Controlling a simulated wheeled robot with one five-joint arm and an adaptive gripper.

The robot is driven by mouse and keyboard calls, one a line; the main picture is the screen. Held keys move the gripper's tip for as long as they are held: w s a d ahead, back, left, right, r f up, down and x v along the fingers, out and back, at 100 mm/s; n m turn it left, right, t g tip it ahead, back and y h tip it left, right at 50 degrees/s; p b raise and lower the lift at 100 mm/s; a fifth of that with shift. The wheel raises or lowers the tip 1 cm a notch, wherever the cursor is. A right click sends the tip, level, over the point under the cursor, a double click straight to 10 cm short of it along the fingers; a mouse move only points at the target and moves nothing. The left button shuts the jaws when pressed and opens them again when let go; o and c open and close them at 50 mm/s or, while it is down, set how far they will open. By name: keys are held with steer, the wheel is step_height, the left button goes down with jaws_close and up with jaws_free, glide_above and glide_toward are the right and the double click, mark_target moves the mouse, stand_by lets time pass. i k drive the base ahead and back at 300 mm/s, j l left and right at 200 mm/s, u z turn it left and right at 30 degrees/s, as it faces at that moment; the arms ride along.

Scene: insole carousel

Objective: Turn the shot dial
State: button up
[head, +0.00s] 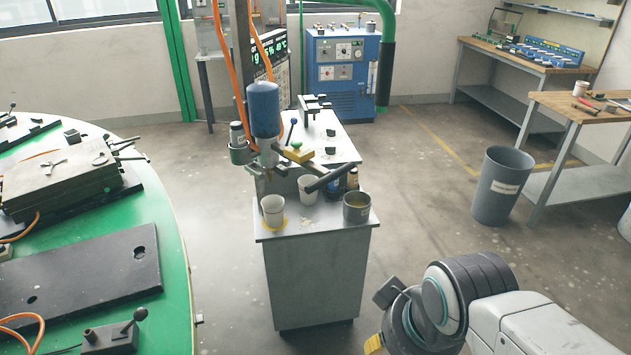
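A pouring machine with a blue tank (263,108) stands at the grey bench in the middle of the head view. A small green knob on a yellow block (298,154) and a blue-tipped lever (292,124) sit beside the tank. I cannot tell which of these is the shot dial. My arm comes in from the lower right, with its dark wrist and a yellow part at the bottom edge, well apart from the bench. My fingertips are not visible.
Cups (273,211), a grey can (356,207) and dark bottles crowd the bench's front. A green round table (180,262) with moulds fills the left. A grey bin (502,187) and wooden workbenches stand at right. The floor between bench and bin is clear.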

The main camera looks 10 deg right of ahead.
mark_target(330, 150)
steer(key=u, duration=0.4)
steer(key=j+u, duration=0.1)
steer(key=u, duration=0.7)
steer(key=j+u, duration=0.1)
steer(key=u, duration=0.3)
steer(key=i+u, duration=0.1)
steer(key=u, duration=0.3)
steer(key=k+l+z, duration=0.15)
steer(key=l+z, duration=1.35)
steer(key=l, duration=0.2)
steer(key=i, duration=0.05)
